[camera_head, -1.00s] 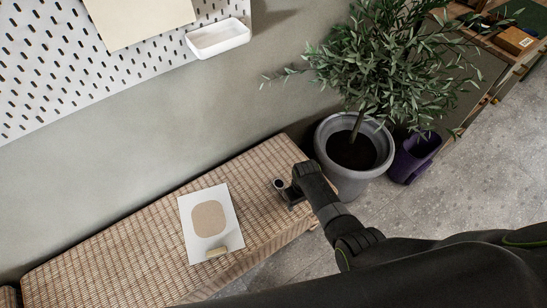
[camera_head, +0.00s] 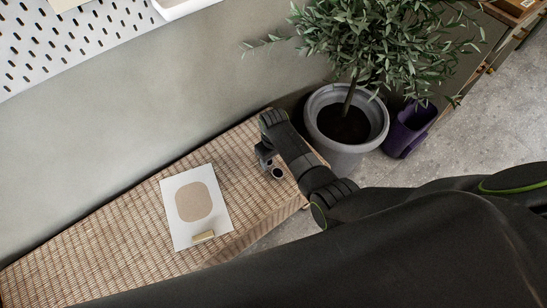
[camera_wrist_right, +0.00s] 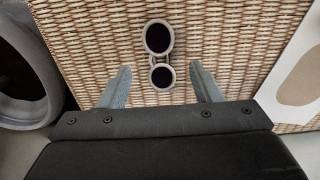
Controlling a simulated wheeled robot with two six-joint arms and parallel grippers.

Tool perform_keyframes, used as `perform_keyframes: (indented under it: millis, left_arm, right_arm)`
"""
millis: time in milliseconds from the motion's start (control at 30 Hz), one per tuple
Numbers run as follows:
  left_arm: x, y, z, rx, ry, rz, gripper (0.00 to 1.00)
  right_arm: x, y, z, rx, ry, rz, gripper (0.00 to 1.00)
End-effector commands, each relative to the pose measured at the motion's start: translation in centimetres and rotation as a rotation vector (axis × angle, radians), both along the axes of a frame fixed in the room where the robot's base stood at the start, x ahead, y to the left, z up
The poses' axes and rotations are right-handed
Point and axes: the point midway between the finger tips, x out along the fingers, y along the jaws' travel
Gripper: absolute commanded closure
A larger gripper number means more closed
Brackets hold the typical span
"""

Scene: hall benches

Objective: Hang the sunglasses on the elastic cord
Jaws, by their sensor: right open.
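The sunglasses (camera_wrist_right: 158,38), with a pale frame and round dark lenses, lie on the woven bench. In the head view they show just below my right gripper (camera_head: 266,160), as a dark round lens (camera_head: 277,173), partly covered by it. In the right wrist view my right gripper (camera_wrist_right: 161,86) is open over the bench, with one lens between or just beyond its fingertips. The fingers are apart from the frame on both sides and hold nothing. My left gripper is out of view. I see no elastic cord in either view.
The woven bench (camera_head: 110,235) runs along the wall. A white card with a beige patch (camera_head: 195,200) lies left of the sunglasses. A grey pot (camera_head: 346,145) with a leafy plant stands beyond the bench's right end, beside a purple bin (camera_head: 408,130). A pegboard (camera_head: 60,50) is on the wall.

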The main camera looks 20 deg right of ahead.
Motion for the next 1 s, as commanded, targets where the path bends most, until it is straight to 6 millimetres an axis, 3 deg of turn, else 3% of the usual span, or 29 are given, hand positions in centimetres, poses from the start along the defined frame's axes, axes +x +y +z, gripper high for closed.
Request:
perform_keyframes:
  millis: [33, 400, 900, 1000]
  left_arm:
    - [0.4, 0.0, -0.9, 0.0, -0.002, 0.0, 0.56]
    - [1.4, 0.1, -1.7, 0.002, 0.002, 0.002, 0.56]
    - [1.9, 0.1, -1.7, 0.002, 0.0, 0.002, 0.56]
    - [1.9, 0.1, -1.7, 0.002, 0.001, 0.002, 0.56]
  right_arm:
    - [0.0, 0.0, -1.1, 0.0, 0.0, 0.0, 0.42]
    - [0.0, 0.0, -4.0, 0.0, -0.001, 0.0, 0.42]
    - [0.0, 0.0, -4.6, 0.0, -0.001, 0.0, 0.42]
    - [0.0, 0.0, -4.6, 0.0, -0.001, 0.0, 0.54]
